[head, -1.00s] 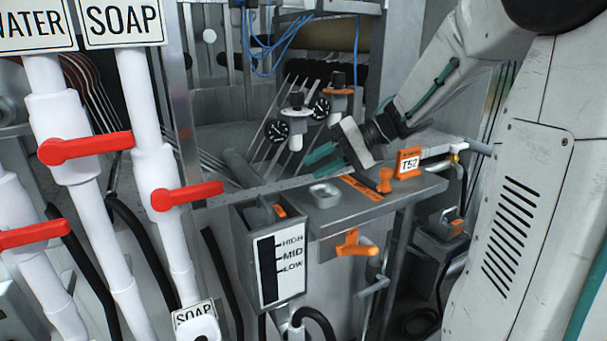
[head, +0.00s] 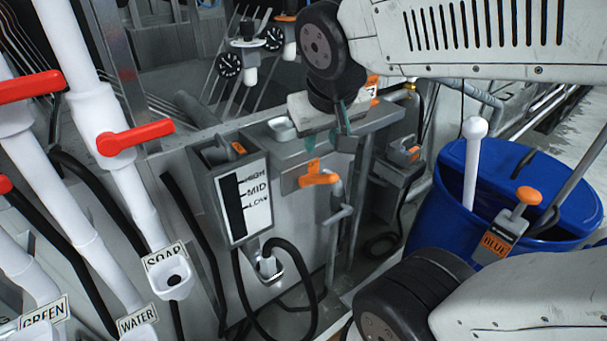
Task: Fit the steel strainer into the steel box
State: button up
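The steel box (head: 212,180) stands left of the middle in the head view, with a HIGH, MID, LOW gauge on its front. Its top looks open, and a small orange part (head: 239,148) shows inside. A small steel cup-like piece (head: 282,129), possibly the strainer, sits on the steel ledge right of the box; its mesh cannot be made out. My gripper (head: 345,138) points down over the right part of the ledge, right of the cup and apart from it.
An orange-handled valve (head: 318,180) juts from the ledge's front. White pipes with red levers (head: 135,138) stand at the left. A blue barrel (head: 450,195) stands at the right. Black hoses (head: 240,290) hang below the box. Gauges (head: 229,65) stand behind the ledge.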

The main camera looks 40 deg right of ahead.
jog(key=s+a+f+n+g+y, duration=0.2)
jog(key=s+a+g, duration=0.1)
jog(key=s+a, duration=0.3)
jog(key=s, duration=0.2)
jog(key=shift+s+a+f+n+y, duration=0.15)
jog(key=shift+s+f+n+y, duration=0.15)
jog(key=shift+n+y, duration=0.1)
dwell(4.0)
